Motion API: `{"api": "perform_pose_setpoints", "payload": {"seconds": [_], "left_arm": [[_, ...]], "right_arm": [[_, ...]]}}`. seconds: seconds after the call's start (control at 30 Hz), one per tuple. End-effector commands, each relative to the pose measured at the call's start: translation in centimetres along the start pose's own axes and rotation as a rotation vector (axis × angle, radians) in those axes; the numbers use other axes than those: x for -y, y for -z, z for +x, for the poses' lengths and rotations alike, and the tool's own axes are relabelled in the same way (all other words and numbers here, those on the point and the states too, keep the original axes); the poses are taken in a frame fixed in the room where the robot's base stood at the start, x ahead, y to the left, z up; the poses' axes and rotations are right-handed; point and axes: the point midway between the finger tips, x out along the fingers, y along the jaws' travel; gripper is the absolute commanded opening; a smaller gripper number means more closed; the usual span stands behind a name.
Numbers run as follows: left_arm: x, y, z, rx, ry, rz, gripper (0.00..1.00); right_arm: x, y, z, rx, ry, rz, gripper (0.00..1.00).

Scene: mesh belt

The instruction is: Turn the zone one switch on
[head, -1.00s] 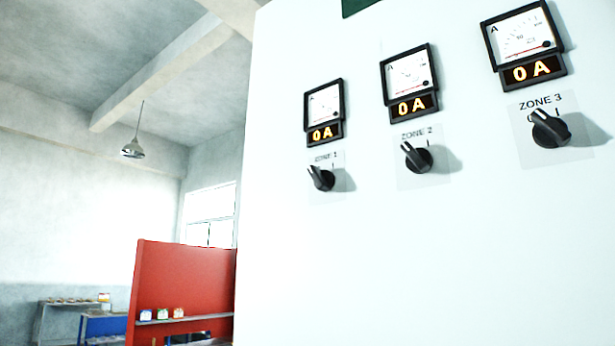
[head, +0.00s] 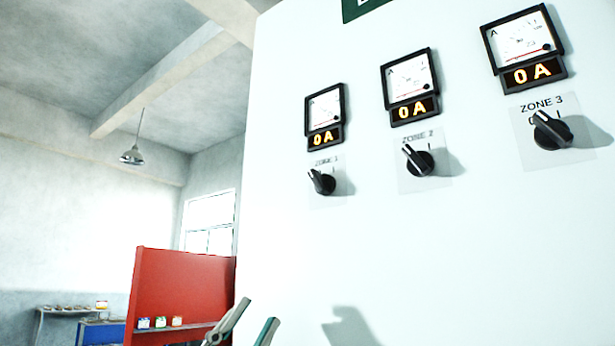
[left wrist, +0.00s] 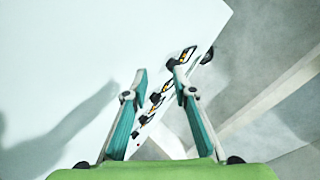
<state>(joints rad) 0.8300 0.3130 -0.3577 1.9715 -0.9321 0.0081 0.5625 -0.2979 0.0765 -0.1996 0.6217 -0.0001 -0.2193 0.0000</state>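The zone one switch (head: 321,182) is a black rotary knob on the white panel (head: 400,260), under the leftmost meter (head: 324,115), whose display reads 0 A. Its pointer leans up and to the left. My left gripper (head: 257,311) is at the bottom of the head view, below and left of the switch, apart from it. In the left wrist view its two fingers (left wrist: 157,70) stand apart with nothing held. Dark meters and knobs show between and beyond them, too small to tell which is zone one. My right gripper is not in view.
The zone two switch (head: 417,160) and zone three switch (head: 551,130) sit to the right, both pointing up-left under meters reading 0 A. A red partition (head: 180,290) with a small shelf stands left of the panel. The panel below the switches is bare.

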Motion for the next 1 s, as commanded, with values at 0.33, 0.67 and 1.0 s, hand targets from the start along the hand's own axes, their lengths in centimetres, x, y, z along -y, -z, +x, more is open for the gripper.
{"api": "perform_pose_setpoints", "payload": {"seconds": [0.33,0.67,1.0], "left_arm": [[0.0,15.7,8.7,-0.595,-0.415,0.563,0.25],[6.6,14.9,11.7,-0.472,-0.885,1.128,0.25],[15.2,13.6,11.9,-0.183,-1.043,1.315,0.25]], "right_arm": [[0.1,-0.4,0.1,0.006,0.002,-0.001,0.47],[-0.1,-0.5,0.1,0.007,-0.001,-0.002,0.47],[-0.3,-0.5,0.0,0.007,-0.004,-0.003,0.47]]}}
